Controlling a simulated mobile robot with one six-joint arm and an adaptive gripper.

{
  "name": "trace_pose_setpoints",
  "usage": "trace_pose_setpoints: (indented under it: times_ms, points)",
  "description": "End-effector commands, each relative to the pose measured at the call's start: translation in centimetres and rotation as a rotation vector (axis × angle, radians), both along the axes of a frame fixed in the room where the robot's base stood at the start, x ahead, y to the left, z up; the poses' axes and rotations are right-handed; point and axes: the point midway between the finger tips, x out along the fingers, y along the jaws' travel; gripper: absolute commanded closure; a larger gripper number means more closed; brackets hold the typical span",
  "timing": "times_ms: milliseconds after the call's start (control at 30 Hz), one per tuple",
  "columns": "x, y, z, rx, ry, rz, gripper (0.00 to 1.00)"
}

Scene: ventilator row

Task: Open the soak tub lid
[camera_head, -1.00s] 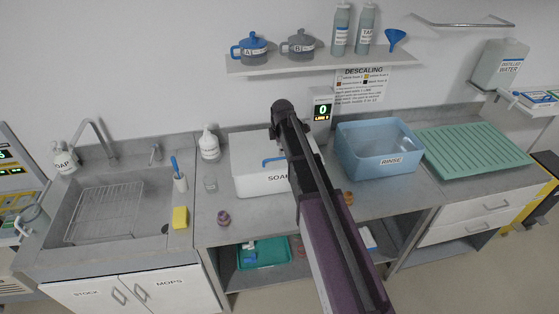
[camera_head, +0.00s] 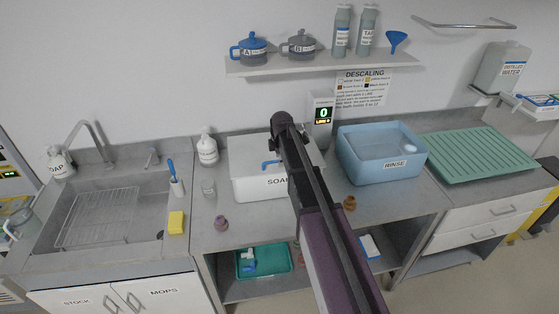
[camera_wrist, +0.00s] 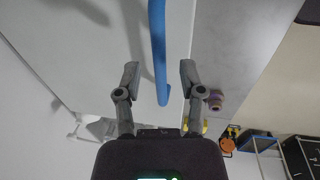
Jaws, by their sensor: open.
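The white soak tub (camera_head: 250,184) stands on the counter, its label partly covered by my arm. Its lid (camera_head: 250,150) lies flat and shut on top. A blue handle (camera_head: 270,163) on the lid is partly hidden behind my arm. In the wrist view the blue handle (camera_wrist: 158,45) runs down from the top edge and ends between the fingers. My gripper (camera_wrist: 160,72) is open, with one finger on each side of the handle and a gap to both. Whether the fingertips are down at handle height I cannot tell. In the head view the fingers are mostly hidden.
The blue rinse tub (camera_head: 380,168) stands right of the soak tub, with a display unit (camera_head: 322,115) behind. A white bottle (camera_head: 207,150), glass beaker (camera_head: 208,187) and purple item (camera_head: 221,223) are to the left. A brown item (camera_head: 349,203) is near the front.

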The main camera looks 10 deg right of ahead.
Motion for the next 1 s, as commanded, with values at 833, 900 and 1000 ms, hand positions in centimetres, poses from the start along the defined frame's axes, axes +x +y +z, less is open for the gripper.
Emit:
trace_pose_setpoints:
  times_ms: [833, 900, 1000]
  points:
    - [0.1, -0.3, 0.4, 0.000, 0.011, -0.004, 1.00]
    - [0.2, -0.6, 0.7, -0.001, 0.019, -0.007, 1.00]
    - [0.4, -1.2, 1.3, -0.002, 0.037, -0.014, 1.00]
